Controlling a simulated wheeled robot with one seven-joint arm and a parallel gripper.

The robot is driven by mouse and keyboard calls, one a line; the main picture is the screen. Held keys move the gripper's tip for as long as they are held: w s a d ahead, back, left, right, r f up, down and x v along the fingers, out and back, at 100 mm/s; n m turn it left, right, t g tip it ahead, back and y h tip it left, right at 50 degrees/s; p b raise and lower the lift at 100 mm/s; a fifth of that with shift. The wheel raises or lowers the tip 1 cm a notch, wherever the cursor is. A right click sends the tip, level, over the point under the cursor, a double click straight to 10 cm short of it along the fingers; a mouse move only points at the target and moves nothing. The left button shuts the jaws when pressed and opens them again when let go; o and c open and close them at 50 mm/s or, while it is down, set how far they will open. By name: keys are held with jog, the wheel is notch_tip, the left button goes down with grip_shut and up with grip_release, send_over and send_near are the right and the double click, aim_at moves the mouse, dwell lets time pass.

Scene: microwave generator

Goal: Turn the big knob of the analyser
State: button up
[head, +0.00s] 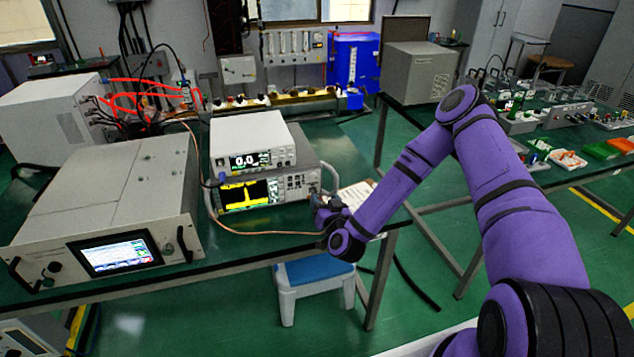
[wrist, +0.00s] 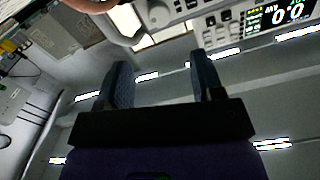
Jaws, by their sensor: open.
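The analyser (head: 252,193) is the lower of two stacked instruments on the left bench, with a yellow trace on its dark screen. Its big knob is hard to make out in the head view, near the right end of the front panel. My gripper (head: 318,203) is close in front of the panel's right end. In the wrist view its two fingers (wrist: 162,66) are apart, with nothing between them.
A pale handle (wrist: 126,32) stands out beside the knob. A brown cable (head: 250,232) loops in front of the analyser. Another instrument (head: 252,143) reading 0.0 sits on top. A large grey unit (head: 120,190) stands to the left. A blue-topped stool (head: 315,272) is below the bench edge.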

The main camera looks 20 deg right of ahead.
aim_at(313, 178)
jog(key=w, duration=1)
jog(key=shift+w, duration=0.4)
jog(key=c, duration=0.9)
